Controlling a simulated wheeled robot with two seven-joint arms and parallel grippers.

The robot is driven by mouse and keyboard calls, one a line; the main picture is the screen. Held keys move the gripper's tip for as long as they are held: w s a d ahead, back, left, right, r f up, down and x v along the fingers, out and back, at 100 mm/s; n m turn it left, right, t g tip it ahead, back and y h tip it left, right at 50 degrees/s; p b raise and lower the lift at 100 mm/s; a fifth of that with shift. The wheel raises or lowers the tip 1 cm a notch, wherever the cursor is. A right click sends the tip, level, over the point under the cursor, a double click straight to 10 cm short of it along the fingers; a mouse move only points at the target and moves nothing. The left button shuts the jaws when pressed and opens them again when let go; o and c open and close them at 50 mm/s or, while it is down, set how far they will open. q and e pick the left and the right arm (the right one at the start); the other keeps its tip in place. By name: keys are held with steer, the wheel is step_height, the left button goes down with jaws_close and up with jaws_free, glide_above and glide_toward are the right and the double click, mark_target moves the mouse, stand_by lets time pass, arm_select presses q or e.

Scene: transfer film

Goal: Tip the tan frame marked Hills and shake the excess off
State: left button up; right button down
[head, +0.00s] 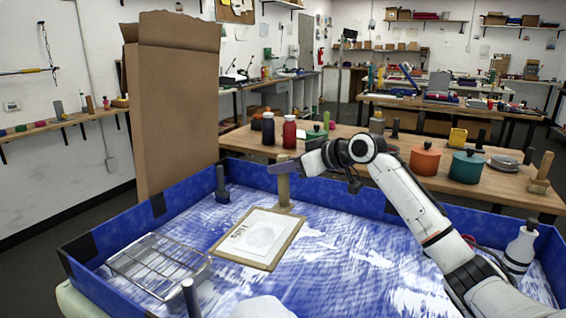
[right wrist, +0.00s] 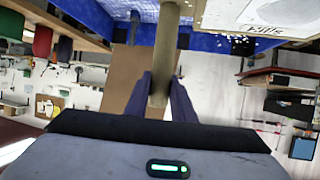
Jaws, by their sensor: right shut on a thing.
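The tan frame (head: 290,240) with a white sheet and dark lettering lies about flat over the blue-and-white film in the tray. A dark print shows on its sheet. In the right wrist view part of the frame (right wrist: 285,31) shows at the top right, with the lettering upside down. My right gripper (head: 283,166) is shut on a tan post (head: 284,188) that rises at the frame's far corner. The post (right wrist: 165,50) runs between both fingers in the right wrist view. My left gripper is out of view.
The tray's blue walls (head: 350,188) surround the film. A wire rack (head: 158,265) lies at its left, and dark posts (head: 221,182) stand inside. A tall cardboard panel (head: 175,110) stands behind on the left. A white bottle (head: 521,250) is at right. Bottles and pots crowd the bench behind.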

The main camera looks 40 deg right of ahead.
mark_target(283, 155)
steer(key=g+p, duration=0.1)
steer(key=g, duration=0.1)
steer(key=g+h+p, duration=0.1)
steer(key=g+p, duration=0.1)
steer(key=shift+w+r+n+h, duration=0.1)
steer(key=shift+r+n+h, duration=0.1)
steer(key=shift+n+h, duration=0.15)
steer(key=g+h, duration=0.1)
steer(key=g, duration=0.2)
steer(key=shift+n, duration=0.25)
steer(key=shift+f+g+h, duration=0.15)
steer(key=shift+g+h, duration=0.2)
steer(key=shift+g, duration=0.35)
steer(key=shift+r, duration=1.8)
